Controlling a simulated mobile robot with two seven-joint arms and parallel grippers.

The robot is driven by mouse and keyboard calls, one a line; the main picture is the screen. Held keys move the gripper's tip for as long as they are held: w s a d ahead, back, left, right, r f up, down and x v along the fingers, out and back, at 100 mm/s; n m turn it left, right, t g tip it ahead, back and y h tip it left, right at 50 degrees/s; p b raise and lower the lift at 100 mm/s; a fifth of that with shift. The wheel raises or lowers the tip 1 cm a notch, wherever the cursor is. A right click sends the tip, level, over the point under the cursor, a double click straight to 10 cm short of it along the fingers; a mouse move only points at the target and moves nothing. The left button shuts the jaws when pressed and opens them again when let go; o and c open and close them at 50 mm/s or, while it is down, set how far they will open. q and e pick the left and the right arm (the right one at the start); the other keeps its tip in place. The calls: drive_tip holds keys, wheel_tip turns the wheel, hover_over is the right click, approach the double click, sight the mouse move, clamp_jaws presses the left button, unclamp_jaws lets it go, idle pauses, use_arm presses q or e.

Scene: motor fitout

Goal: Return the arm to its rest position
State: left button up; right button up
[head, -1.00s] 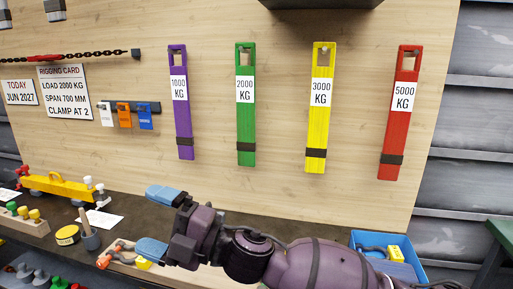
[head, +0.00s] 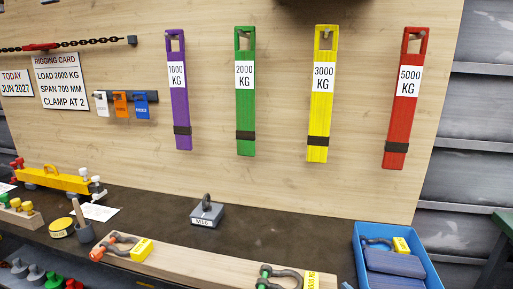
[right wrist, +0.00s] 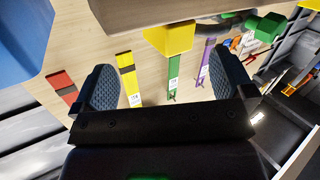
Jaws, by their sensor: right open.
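My right gripper (right wrist: 180,85) shows in the right wrist view, open, with nothing between its two dark ribbed fingers. Beyond the fingers, the wall panel with its hanging slings appears upside down. No arm or gripper of mine shows in the head view now, so my left gripper is out of view.
Purple (head: 178,105), green (head: 245,110), yellow (head: 321,115) and red (head: 399,120) slings hang on the panel. The bench holds a grey M16 block (head: 207,213), a wooden board (head: 190,262) with shackles, a blue bin (head: 432,273) and a yellow beam (head: 55,180).

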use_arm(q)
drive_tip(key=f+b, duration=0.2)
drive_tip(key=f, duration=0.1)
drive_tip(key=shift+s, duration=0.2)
use_arm(e)
drive_tip(key=s+d+f+m+g+h, duration=0.2)
drive_tip(key=s+d+f, duration=0.3)
drive_tip(key=s+f, duration=0.4)
drive_tip(key=s+d+f+m+g+h, duration=0.2)
drive_tip(key=s+d+f, duration=0.4)
drive_tip(key=s+f, duration=0.4)
drive_tip(key=shift+s+d+f+g+h, duration=0.15)
drive_tip(key=shift+s+d+g+h, duration=0.2)
drive_tip(key=shift+s, duration=0.35)
